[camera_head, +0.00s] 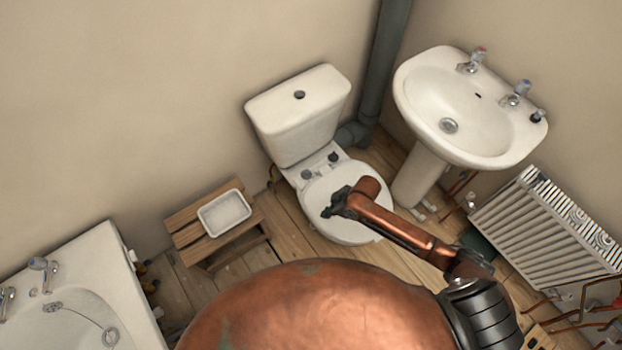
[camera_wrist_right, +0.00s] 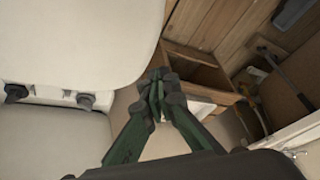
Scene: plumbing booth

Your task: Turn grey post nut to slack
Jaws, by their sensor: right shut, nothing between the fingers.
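Two dark grey fittings sit at the hinge end of the white toilet seat. In the head view the left one (camera_head: 306,175) and the right one (camera_head: 333,157) show small. In the right wrist view, two dark grey fittings (camera_wrist_right: 15,92) (camera_wrist_right: 86,100) show at the left, along the edge of the toilet's white surface. I cannot tell which is the grey post nut. My right gripper (camera_head: 328,211) is over the toilet lid (camera_head: 352,228), apart from both fittings. Its fingers (camera_wrist_right: 158,88) are closed together and empty. My left gripper is not in view.
A wooden stool (camera_head: 188,236) with a white tray (camera_head: 203,220) stands left of the toilet. The cistern (camera_head: 298,120) rises behind the fittings. A basin (camera_head: 420,100) and radiator (camera_head: 530,230) are right, a bath (camera_head: 95,262) left. Wooden floor is clear near the stool.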

